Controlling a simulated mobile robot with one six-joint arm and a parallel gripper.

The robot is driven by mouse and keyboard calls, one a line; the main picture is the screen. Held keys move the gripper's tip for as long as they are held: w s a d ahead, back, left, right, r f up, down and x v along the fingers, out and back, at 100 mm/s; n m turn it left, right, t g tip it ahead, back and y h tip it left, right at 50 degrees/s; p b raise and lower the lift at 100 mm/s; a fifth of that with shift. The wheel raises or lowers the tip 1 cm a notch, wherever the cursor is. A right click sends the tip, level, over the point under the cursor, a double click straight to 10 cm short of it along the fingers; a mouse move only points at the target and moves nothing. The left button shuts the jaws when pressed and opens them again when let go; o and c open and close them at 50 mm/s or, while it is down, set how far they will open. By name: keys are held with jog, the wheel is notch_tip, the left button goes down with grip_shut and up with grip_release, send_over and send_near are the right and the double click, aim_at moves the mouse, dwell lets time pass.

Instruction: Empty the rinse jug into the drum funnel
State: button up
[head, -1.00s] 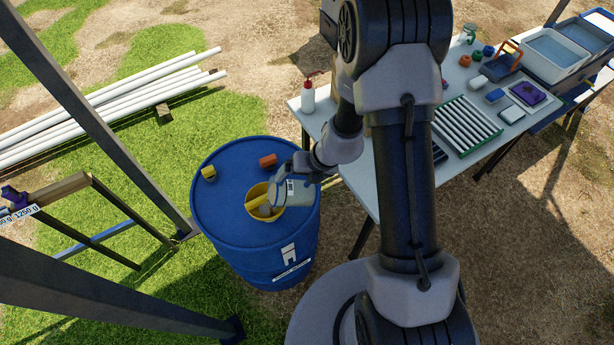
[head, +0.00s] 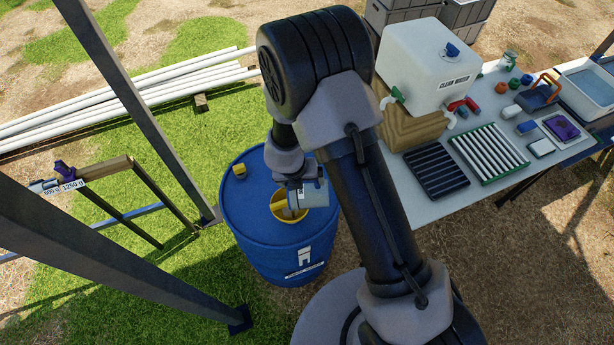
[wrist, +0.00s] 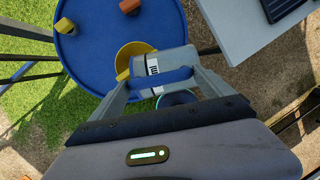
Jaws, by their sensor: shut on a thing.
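The rinse jug (head: 315,194) is a grey vessel with a printed label; it also shows in the wrist view (wrist: 172,60). It is over the right side of the yellow drum funnel (head: 281,211) and looks tipped left, with its mouth end over the funnel. The funnel (wrist: 127,52) sits on top of the blue drum (head: 238,205). My gripper (wrist: 165,84) is shut on the jug at its blue handle. A pale patch shows inside the funnel; I cannot tell whether it is liquid. The jug's inside is hidden.
The work table (head: 420,209) stands right of the drum, with a clean-water tank (head: 425,65) and racks. A dark frame post (head: 140,110) stands left. White pipes (head: 110,95) lie behind.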

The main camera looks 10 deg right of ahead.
jog(key=shift+w+a+r+h+p, duration=0.15)
jog(key=shift+a+h+p, duration=0.3)
jog(key=shift+p, duration=0.55)
jog(key=shift+s+a+r+h+p, duration=0.1)
jog(key=shift+a+r+h+p, duration=0.2)
jog(key=shift+a+p, duration=0.45)
jog(key=shift+d, duration=0.15)
jog(key=shift+f, duration=0.1)
